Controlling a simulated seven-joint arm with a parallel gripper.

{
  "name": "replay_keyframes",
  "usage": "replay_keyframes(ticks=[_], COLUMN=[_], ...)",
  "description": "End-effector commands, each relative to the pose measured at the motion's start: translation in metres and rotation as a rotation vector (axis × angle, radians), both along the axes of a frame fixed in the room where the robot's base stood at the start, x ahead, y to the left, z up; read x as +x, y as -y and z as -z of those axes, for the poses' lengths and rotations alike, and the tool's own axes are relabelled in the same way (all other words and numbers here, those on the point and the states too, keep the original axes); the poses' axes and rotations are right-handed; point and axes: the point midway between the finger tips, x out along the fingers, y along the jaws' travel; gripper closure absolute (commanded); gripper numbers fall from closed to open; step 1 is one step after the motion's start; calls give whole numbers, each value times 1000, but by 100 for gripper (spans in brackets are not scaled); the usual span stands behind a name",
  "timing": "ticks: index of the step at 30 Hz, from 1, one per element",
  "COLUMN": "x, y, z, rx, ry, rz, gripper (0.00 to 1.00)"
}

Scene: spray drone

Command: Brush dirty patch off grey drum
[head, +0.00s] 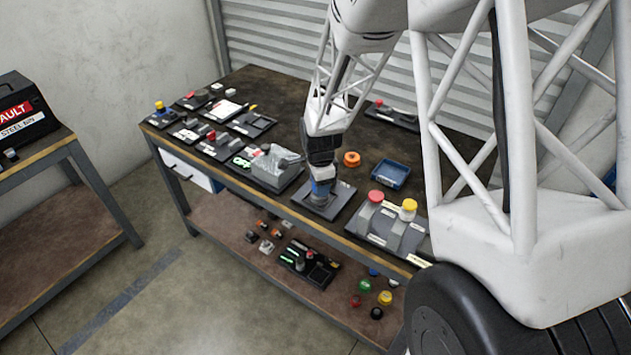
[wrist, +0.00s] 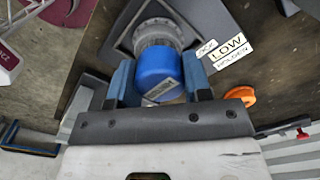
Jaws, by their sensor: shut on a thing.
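My gripper (head: 321,182) points down over a dark square plate (head: 342,201) at the table's front edge. In the wrist view my gripper (wrist: 160,82) has its two blue fingers on either side of a blue cylinder (wrist: 157,68) with a small pale label, and is shut on it. The blue cylinder meets a grey round ringed part (wrist: 157,33) on the dark plate. This grey part may be the grey drum; I cannot tell for sure. I see no clear dirty patch and no clear brush bristles.
A grey block-like fixture (head: 275,170) stands close left of my gripper. A panel with red and yellow knobs (head: 388,225) is close right. An orange ring (head: 351,159) and a blue tray (head: 390,174) lie behind. Several small devices crowd the table's left end.

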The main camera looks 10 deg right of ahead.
Motion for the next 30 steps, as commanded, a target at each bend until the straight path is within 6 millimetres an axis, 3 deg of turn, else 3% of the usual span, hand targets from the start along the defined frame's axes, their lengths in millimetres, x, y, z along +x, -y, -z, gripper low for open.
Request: replay_keyframes(ticks=[11, 14, 30], x=[-23, -21, -22], y=[23, 22, 21], z=[-2, -20, -67], rx=[0, 0, 0], ry=[0, 4, 1], rz=[1, 0, -1], gripper=[81, 81, 81])
